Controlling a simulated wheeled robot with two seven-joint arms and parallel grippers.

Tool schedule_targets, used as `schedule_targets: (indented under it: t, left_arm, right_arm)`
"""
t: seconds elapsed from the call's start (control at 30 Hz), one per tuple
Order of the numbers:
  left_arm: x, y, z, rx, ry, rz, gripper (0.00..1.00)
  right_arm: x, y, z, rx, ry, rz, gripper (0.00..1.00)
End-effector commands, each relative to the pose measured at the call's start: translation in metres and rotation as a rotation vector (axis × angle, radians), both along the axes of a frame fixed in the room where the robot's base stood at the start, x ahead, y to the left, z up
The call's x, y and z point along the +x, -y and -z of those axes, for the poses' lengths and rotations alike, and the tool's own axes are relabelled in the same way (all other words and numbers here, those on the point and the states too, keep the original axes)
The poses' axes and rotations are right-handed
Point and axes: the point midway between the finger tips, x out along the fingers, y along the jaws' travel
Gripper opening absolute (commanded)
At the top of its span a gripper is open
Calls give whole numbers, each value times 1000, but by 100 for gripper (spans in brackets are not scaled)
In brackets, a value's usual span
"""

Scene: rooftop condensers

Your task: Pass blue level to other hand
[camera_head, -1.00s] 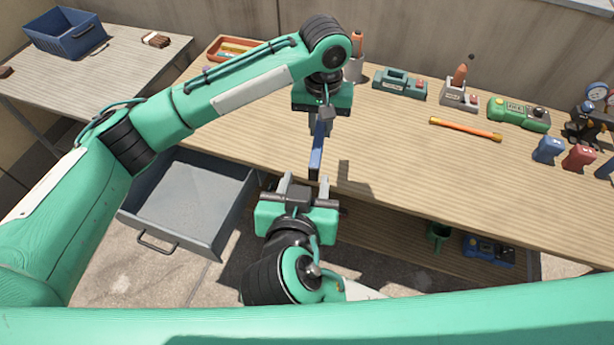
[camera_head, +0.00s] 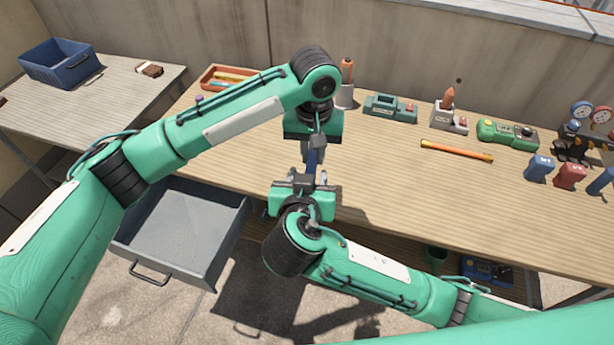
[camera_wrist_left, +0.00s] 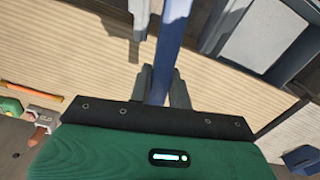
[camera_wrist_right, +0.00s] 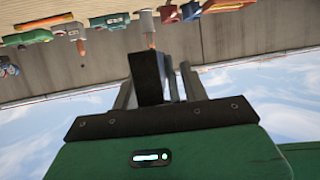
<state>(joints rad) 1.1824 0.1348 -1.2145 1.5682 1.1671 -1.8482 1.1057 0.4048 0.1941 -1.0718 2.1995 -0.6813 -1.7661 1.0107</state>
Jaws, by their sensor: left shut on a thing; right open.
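The blue level (camera_head: 312,158) hangs roughly upright below my left gripper (camera_head: 313,143), which is shut on its upper part. In the left wrist view the blue level (camera_wrist_left: 172,62) runs out from between the left fingers (camera_wrist_left: 165,82). My right gripper (camera_head: 306,178) is open below, at the level's lower end. In the right wrist view the level's end (camera_wrist_right: 148,78) looks dark and stands between the open right fingers (camera_wrist_right: 157,88). I cannot tell whether the right fingers touch it.
The wooden workbench (camera_head: 380,185) carries an orange-yellow stick (camera_head: 456,150), an orange tray (camera_head: 222,76), and a green device (camera_head: 508,133). An open grey drawer (camera_head: 180,228) lies at lower left. A blue crate (camera_head: 60,65) stands on the side table. The bench's middle is clear.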

Motion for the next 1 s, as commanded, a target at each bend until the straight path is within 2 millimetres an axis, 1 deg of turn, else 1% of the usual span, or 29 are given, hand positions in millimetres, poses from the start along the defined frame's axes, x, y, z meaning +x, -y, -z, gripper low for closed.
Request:
schedule_targets:
  t: [0.17,0.3,0.4,0.47,0.5,0.57,0.6,0.63,0.87,1.0]
  left_arm:
    - [0,0,0,0,0,0,0]
    - [0,0,0,0,0,0,0]
    - [0,1,0,-1,0,1,0]
    - [0,1,0,-2,1,1,0]
    - [-1,1,0,-3,0,1,23]
    - [-1,1,0,-3,0,2,35]
    - [-1,1,0,-3,0,1,42]
    - [0,1,0,-2,1,1,44]
    - [0,0,0,-1,0,0,44]
    - [0,1,-7,-1,1,0,44]
  right_arm:
    - [0,0,0,0,0,0,45]
    - [0,0,0,0,0,0,17]
    - [0,-1,0,0,1,-2,0]
    - [0,-1,0,0,1,-3,0]
    - [0,-1,-1,1,1,-4,0]
    - [0,-1,-1,1,1,-4,0]
    - [0,-1,-1,1,1,-4,0]
    - [0,-1,-1,1,1,-4,0]
    - [0,0,-1,1,1,-2,0]
    - [0,0,-1,0,1,-1,0]
